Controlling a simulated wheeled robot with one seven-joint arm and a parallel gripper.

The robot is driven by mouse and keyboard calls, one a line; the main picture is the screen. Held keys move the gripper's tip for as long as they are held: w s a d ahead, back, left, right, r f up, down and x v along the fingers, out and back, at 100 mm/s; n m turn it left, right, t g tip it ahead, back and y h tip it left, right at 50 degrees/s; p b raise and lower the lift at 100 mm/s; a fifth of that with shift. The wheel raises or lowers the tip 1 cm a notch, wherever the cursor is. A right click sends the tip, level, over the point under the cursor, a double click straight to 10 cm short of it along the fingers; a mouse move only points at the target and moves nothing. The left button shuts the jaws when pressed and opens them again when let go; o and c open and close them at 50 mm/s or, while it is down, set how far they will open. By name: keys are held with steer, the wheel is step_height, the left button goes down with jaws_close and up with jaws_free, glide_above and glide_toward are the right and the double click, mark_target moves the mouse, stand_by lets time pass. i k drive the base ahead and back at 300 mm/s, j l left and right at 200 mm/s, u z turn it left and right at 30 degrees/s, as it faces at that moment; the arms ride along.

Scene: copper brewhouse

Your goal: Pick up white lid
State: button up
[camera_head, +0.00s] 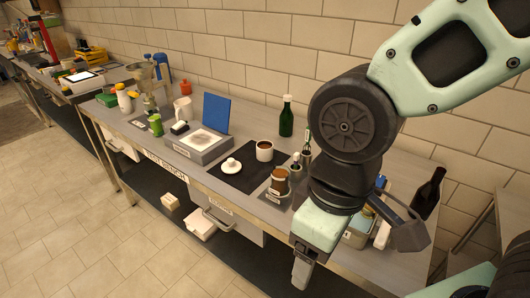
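A white lid (231,166) with a small knob lies on the dark mat (243,182), near the front left part of the mat. My gripper (302,275) hangs in the lower right, in front of the bench edge, well apart from the lid. Its fingers are seen edge-on and overlap, so I cannot tell whether they are open or shut. The lid is in full view.
A scale-like box with a raised blue panel (216,112) stands left of the lid. A brown jar (279,181) stands right, near the front edge. A green bottle (287,117) stands behind. My arm hides part of the bench's right side, where a dark bottle (428,194) stands.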

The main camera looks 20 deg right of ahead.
mark_target(231, 167)
steer(key=j+u, duration=0.2)
steer(key=j, duration=0.55)
steer(key=i+j+u, duration=0.25)
steer(key=i+j, duration=0.25)
steer(key=i, duration=0.15)
steer(key=i+u, duration=0.1)
steer(key=i, duration=0.2)
